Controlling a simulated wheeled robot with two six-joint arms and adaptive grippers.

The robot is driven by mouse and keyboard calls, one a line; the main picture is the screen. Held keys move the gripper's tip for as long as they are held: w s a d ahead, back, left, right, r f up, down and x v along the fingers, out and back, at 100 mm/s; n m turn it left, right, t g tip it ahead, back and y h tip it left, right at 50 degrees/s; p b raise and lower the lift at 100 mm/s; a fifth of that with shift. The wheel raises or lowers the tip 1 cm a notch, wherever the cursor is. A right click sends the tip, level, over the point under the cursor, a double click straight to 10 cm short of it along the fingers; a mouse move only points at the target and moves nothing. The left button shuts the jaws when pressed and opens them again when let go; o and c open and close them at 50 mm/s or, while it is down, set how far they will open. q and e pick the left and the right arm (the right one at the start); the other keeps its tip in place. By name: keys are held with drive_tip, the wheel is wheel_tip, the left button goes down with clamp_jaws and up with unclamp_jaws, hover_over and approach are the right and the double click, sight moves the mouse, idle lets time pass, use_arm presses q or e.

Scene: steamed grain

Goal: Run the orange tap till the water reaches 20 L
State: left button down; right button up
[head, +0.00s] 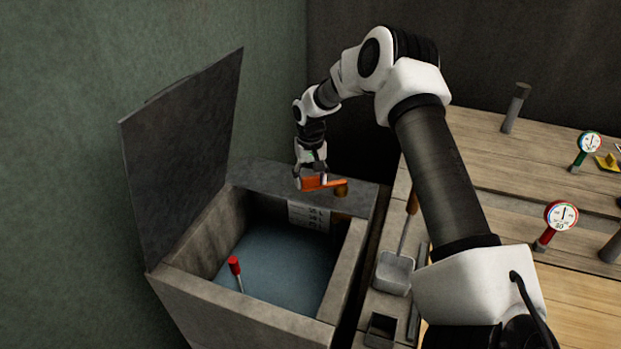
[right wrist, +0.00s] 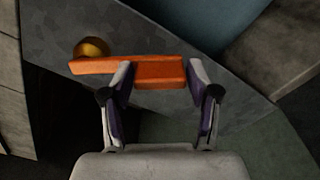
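The orange tap lever (head: 322,183) sits on the back rim of an open stone tank (head: 240,303), with a brass knob (head: 341,189) at its right end. My right gripper (head: 311,180) is at the lever. In the right wrist view, the fingers (right wrist: 163,85) are spread wide, with the orange lever (right wrist: 158,71) lying across and between their tips; I cannot tell whether they touch it. Blue-grey water (head: 275,270) lies in the tank. A pale scale plate (head: 309,216) hangs on the inner back wall; its marks are too small to read. My left gripper is out of view.
The tank's lid (head: 185,155) stands open at the left. A red-topped rod (head: 235,266) stands in the water. To the right, a metal scoop (head: 394,271) and dials, one red-rimmed (head: 561,215) and one green-rimmed (head: 589,142), are on the wooden bench (head: 490,180).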

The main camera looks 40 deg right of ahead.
clamp_jaws()
drive_tip(key=shift+w+d+r+m+p, duration=0.1)
drive_tip(key=shift+w+d+m+p, duration=0.2)
drive_tip(key=shift+p, duration=0.4)
drive_tip(key=shift+w+d+m+p, duration=0.4)
drive_tip(key=shift+w+m+p, duration=0.2)
drive_tip(key=shift+m+p, duration=0.45)
drive_tip(key=shift+w+d+m+p, duration=0.55)
drive_tip(key=shift+d+m, duration=0.05)
drive_tip(key=shift+m, duration=0.55)
drive_tip(key=shift+w+d+m, duration=0.4)
drive_tip(key=shift+d+m, duration=0.2)
drive_tip(key=shift+m, duration=0.3)
drive_tip(key=o, duration=0.7)
unclamp_jaws()
